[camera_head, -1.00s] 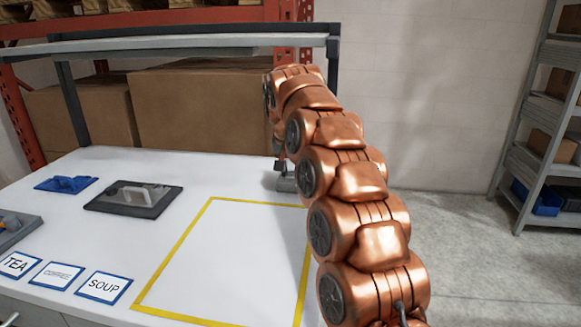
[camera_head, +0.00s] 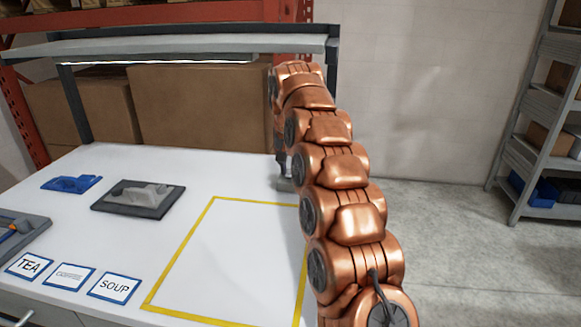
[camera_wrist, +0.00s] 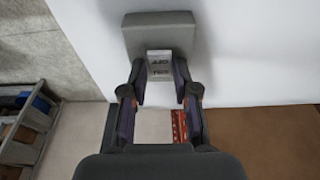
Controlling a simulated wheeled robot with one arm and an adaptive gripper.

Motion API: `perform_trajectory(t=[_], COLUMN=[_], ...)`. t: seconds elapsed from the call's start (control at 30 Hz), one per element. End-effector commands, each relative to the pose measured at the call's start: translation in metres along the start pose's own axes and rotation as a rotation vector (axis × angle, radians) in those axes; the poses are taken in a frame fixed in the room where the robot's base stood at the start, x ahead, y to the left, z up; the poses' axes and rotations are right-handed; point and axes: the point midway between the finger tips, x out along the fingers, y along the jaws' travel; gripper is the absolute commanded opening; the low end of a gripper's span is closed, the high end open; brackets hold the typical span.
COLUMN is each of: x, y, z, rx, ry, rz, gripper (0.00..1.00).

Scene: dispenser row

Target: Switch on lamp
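The lamp (camera_head: 160,62) is a thin strip under the grey overhead shelf in the head view, and it glows white. A grey switch box (camera_wrist: 160,27) with a small pale labelled plate (camera_wrist: 160,66) is at the top middle of the wrist view. Its lettering is too small to read surely. The box's grey base (camera_head: 285,184) shows at the table's far right in the head view. My gripper (camera_wrist: 160,68) is open, its two fingertips apart on either side of the plate. Whether they touch the box is unclear. My arm hides part of this spot in the head view.
The white table (camera_head: 120,235) has a yellow-outlined area (camera_head: 205,203) that is empty. Blue (camera_head: 72,184) and dark (camera_head: 138,198) holders and several label cards (camera_head: 114,288) are at the left. Cardboard boxes (camera_head: 200,105) stand behind. A shelf rack (camera_head: 535,140) is at far right.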

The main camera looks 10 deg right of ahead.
Motion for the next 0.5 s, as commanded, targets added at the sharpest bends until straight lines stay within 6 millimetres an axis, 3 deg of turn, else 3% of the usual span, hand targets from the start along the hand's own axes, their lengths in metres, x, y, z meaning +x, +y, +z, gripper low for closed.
perform_trajectory(t=[0.17,0.5], x=[0.0005,0.0017], y=[0.0001,0.0000], z=[0.0006,0.0014], rx=[0.000,-0.001], ry=[-0.002,-0.001], rz=[0.001,0.001], gripper=[0.50,0.50])
